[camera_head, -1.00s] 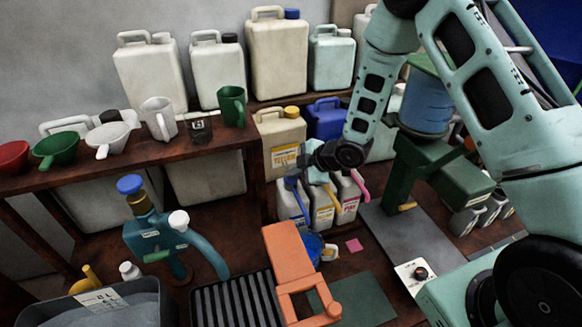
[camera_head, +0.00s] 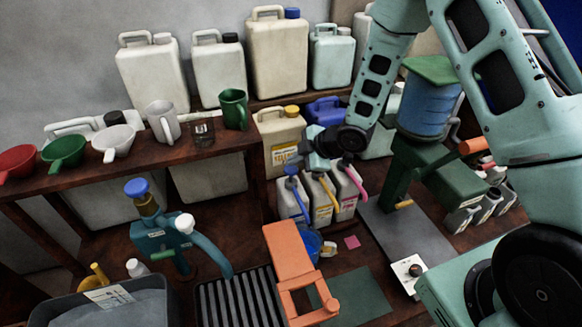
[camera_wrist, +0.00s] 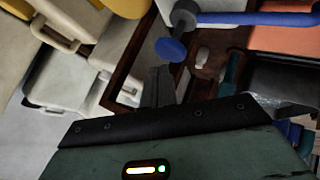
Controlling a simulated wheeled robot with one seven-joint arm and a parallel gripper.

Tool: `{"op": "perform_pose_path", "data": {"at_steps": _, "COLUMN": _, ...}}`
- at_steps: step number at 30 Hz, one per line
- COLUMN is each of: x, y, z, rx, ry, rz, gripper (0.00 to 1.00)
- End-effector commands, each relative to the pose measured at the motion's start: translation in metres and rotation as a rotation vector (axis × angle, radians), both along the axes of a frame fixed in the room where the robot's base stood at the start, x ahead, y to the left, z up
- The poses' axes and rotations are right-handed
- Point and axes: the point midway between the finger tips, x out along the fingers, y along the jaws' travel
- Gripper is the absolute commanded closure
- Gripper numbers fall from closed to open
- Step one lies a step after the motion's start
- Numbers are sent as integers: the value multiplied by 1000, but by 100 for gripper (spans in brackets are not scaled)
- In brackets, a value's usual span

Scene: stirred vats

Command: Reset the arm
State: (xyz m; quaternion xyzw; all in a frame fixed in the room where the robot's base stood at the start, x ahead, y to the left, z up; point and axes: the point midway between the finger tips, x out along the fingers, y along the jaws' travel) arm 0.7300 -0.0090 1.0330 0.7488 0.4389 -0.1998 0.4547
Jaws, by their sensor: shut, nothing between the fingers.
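My gripper (camera_head: 316,162) is at the end of my teal arm (camera_head: 372,85), in front of the shelf and just above several small jugs with pump tops. It is small and partly dark in the head view. In the wrist view my gripper's fingers (camera_wrist: 158,86) are together with nothing between them. A blue-capped part with a grey stem (camera_wrist: 178,35) shows close beyond the fingertips there; I cannot tell whether it touches. The arm is bent, with its upper links at the right of the head view.
Small pump jugs (camera_head: 320,200) stand below my gripper. A green stand (camera_head: 440,175) holds a blue vat (camera_head: 428,105) at right. An orange frame (camera_head: 288,255) stands in front, beside a black ribbed tray (camera_head: 238,300). Cups line the wooden shelf (camera_head: 180,150).

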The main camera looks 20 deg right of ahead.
Motion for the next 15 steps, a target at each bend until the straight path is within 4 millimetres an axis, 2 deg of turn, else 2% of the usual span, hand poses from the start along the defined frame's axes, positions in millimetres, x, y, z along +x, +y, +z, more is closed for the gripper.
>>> {"op": "perform_pose_path", "data": {"at_steps": 15, "x": 0, "y": 4, "z": 4, "rx": -3, "ry": 6, "rz": -11, "gripper": 100}}
